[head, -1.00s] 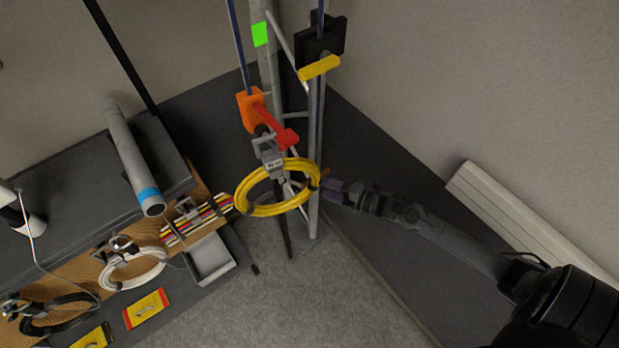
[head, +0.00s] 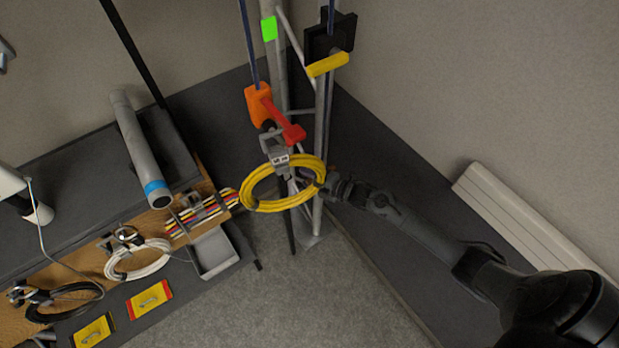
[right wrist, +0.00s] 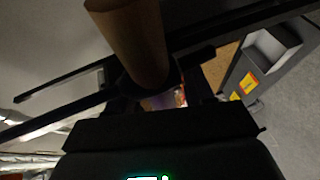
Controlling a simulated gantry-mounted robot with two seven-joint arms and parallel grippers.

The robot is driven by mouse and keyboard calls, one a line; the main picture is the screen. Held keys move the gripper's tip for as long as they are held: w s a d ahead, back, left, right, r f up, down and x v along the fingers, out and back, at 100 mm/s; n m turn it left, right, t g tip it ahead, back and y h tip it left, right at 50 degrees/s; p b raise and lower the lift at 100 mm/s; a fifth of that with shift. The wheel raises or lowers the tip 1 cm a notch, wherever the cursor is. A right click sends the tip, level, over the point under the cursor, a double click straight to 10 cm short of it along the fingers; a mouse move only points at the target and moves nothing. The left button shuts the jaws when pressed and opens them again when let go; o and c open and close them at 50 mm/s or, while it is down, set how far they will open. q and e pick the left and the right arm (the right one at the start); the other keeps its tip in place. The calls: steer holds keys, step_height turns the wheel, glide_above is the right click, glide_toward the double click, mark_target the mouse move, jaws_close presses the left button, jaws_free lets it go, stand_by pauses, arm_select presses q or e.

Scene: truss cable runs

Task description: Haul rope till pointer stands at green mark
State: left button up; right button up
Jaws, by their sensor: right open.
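A green mark (head: 269,28) is on a grey upright of the truss. A yellow bar (head: 328,64), apparently the pointer, sits on a black block at the right upright, lower in the picture than the mark. A dark blue rope (head: 249,45) runs down into an orange rope clutch (head: 258,104) with a red lever (head: 288,128). My right gripper (head: 332,188) is open at the truss foot, beside the yellow coil. In the right wrist view a brown cylinder (right wrist: 130,40), perhaps a rope handle, stands close before the jaws. My left gripper does not show.
A yellow coil (head: 247,191) hangs below the clutch, very close to my right gripper. On the left are a bench with a grey tube (head: 138,150), a grey tray (head: 214,253) and a white coil (head: 150,262). A white wall heater (head: 530,220) is at right. The grey floor is clear.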

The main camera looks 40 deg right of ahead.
jaws_close()
